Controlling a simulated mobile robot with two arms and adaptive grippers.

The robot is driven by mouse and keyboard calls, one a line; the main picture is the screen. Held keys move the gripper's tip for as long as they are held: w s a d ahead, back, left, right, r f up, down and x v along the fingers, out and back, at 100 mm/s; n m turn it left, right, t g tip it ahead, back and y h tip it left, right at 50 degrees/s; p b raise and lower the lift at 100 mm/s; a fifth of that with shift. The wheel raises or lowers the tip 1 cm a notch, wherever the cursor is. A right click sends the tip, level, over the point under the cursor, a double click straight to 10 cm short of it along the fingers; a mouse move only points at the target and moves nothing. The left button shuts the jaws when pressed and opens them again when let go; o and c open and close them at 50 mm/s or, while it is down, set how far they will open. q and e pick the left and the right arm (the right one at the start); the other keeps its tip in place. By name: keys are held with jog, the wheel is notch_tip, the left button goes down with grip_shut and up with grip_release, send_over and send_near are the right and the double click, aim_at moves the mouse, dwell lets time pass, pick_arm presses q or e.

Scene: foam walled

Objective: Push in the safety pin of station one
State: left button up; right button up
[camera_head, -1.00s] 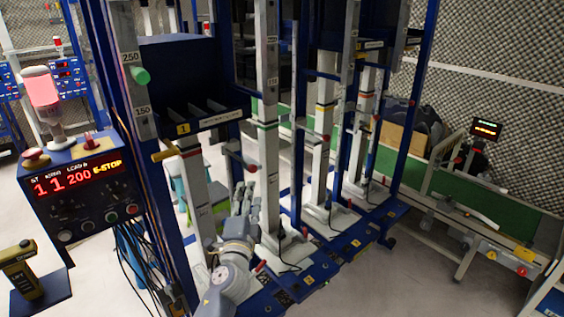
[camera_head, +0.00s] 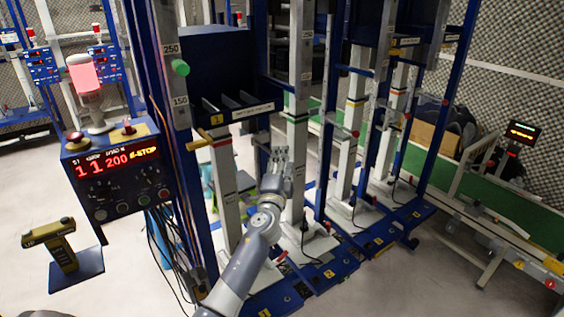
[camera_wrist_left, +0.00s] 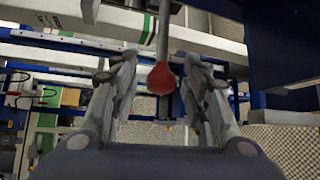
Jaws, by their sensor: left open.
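Station one is the near rack bay with the yellow "1" plate (camera_head: 214,120). In the left wrist view a rod with a red ball knob (camera_wrist_left: 162,78), which looks like its safety pin, hangs between my fingers. My left gripper (camera_wrist_left: 160,85) is open, with a finger on each side of the knob and visible gaps. In the head view my left gripper (camera_head: 279,158) is raised in front of station one's upright, and I cannot make out the red knob behind it. My right gripper is not in view.
A control box (camera_head: 118,175) with a red "E-STOP" display stands at the left, with a yellow device (camera_head: 55,245) below it. A yellow handle (camera_head: 203,144) and a green knob (camera_head: 180,67) sit on the rack's near side. A green conveyor (camera_head: 480,190) runs at the right.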

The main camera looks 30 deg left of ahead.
aim_at(266, 149)
pick_arm(q)
grip_shut()
jog(key=w+a+b, duration=0.1)
jog(key=a, duration=0.1)
jog(key=w+a+b, duration=0.1)
jog(key=a, duration=0.2)
jog(key=w+a+b, duration=0.1)
jog(key=a, duration=0.2)
jog(key=shift+w+a+f, duration=0.1)
jog(key=shift+w, duration=0.1)
jog(key=shift+r, duration=0.25)
grip_release()
jog(key=shift+a+f, duration=0.1)
jog(key=shift+f, duration=0.05)
